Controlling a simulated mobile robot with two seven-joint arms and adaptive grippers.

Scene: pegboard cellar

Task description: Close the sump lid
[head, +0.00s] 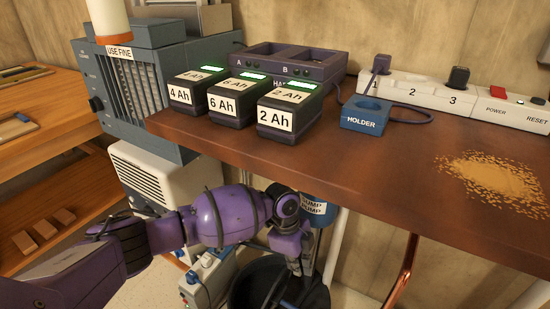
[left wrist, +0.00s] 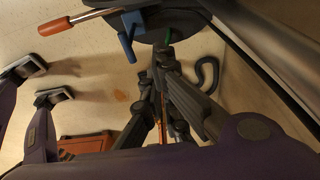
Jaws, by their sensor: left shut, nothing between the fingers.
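A round black sump (head: 240,290) stands on the floor under the bench in the head view, partly hidden by my left gripper (head: 297,268). The gripper reaches down over its far right side, fingers shut and empty. A dark round part (left wrist: 190,22), perhaps the lid or rim, shows at the top of the left wrist view with a blue piece (left wrist: 128,38) on it. My left fingertips (left wrist: 165,62) are close below it; I cannot tell whether they touch. How far the lid stands open is unclear. My right gripper is not in view.
The wooden bench (head: 370,165) overhangs the sump and carries several batteries, a blue holder (head: 366,114) and a power strip (head: 420,92). A blue labelled pump (head: 318,208) hangs just behind the gripper. A copper pipe (head: 403,272) runs down at right.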

